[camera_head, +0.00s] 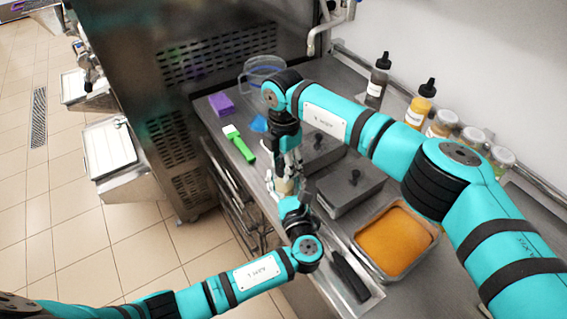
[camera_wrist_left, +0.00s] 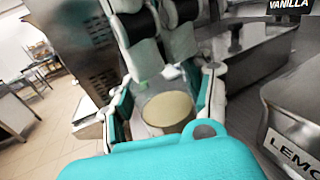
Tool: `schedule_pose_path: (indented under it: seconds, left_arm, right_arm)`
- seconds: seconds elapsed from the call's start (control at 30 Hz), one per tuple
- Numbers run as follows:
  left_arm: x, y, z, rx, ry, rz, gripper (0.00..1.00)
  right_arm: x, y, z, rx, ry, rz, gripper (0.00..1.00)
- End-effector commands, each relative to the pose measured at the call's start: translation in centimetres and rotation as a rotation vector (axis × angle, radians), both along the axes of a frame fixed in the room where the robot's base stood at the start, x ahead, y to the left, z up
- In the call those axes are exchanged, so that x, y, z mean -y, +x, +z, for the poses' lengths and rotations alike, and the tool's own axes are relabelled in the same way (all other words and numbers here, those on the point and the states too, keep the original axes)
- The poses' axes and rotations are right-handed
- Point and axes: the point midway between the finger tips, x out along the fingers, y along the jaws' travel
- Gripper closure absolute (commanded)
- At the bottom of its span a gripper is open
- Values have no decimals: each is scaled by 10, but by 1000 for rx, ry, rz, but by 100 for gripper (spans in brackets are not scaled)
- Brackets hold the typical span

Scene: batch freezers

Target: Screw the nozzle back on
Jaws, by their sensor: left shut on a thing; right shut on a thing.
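A translucent bottle with a pale beige end (camera_wrist_left: 168,108) is between the fingers of my left gripper (camera_wrist_left: 160,100) in the left wrist view. In the head view the beige bottle (camera_head: 285,186) is small, above the middle of the counter's front part. My left gripper (camera_head: 291,198) is shut on it from below. My right gripper (camera_head: 287,168) points down from above and is shut at the bottle's other end. The nozzle is hidden between the right fingers, so its thread and seating cannot be seen.
Lidded metal tubs (camera_head: 350,185) and an orange-filled tub (camera_head: 396,240) sit in the counter beside the arms. Sauce bottles (camera_head: 420,104) and jars stand along the wall.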

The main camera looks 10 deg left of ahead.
Motion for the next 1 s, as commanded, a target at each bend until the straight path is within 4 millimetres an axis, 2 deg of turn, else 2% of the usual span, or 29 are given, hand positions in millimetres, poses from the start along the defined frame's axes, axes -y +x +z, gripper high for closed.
schedule_pose_path:
  seconds: [0.07, 0.2, 0.23, 0.4, 0.77, 0.87, 1.0]
  left_arm:
    - [0, 0, 0, -1, 0, -1, 100]
    - [0, 0, 0, -1, 0, 0, 100]
    - [0, 0, 0, -1, 0, 0, 100]
    - [0, 0, 0, -1, 0, 0, 100]
    - [0, 0, 0, -1, 0, 0, 100]
    - [0, 0, 0, -1, 0, 0, 100]
    - [0, 0, 0, -1, 0, 0, 100]
  right_arm:
    - [0, 0, 0, 0, 0, -88, 97]
    - [0, 0, 0, 0, 0, -79, 97]
    - [0, 0, 0, 0, 0, -78, 55]
    - [0, 0, 0, 0, 0, -77, 32]
    - [0, 1, 5, 1, 0, -76, 31]
    - [0, 1, 19, 4, 0, -76, 31]
    - [0, 2, 48, 4, 1, -75, 31]
